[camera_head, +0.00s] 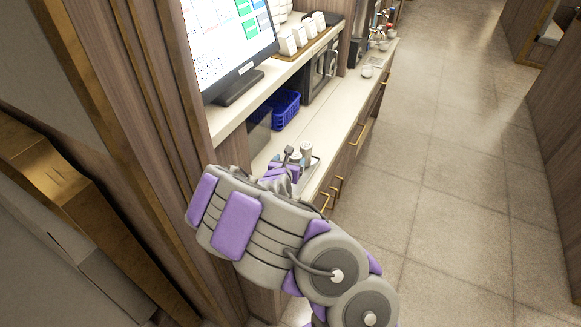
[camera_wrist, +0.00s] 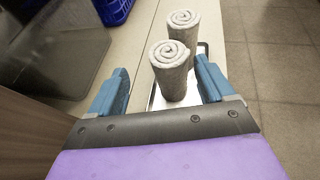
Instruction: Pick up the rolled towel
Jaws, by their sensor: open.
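Two rolled grey towels stand upright on a small metal tray (camera_wrist: 158,100) in the wrist view. The nearer rolled towel (camera_wrist: 171,75) is between and just beyond my fingertips, closer to the right finger. The farther rolled towel (camera_wrist: 186,28) stands behind it, slightly to the right. My gripper (camera_wrist: 160,84) is open, with a blue finger on each side and nothing held. In the head view, my gripper (camera_head: 293,163) is over the counter and my arm hides part of the tray area. A towel top (camera_head: 306,149) shows beside the fingers there.
A blue basket (camera_head: 285,108) stands on the counter (camera_head: 341,112) beyond the towels. A dark see-through container (camera_wrist: 62,60) stands left of the gripper. A shelf with a monitor (camera_head: 232,45) overhangs the counter. Tiled floor lies open on the right.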

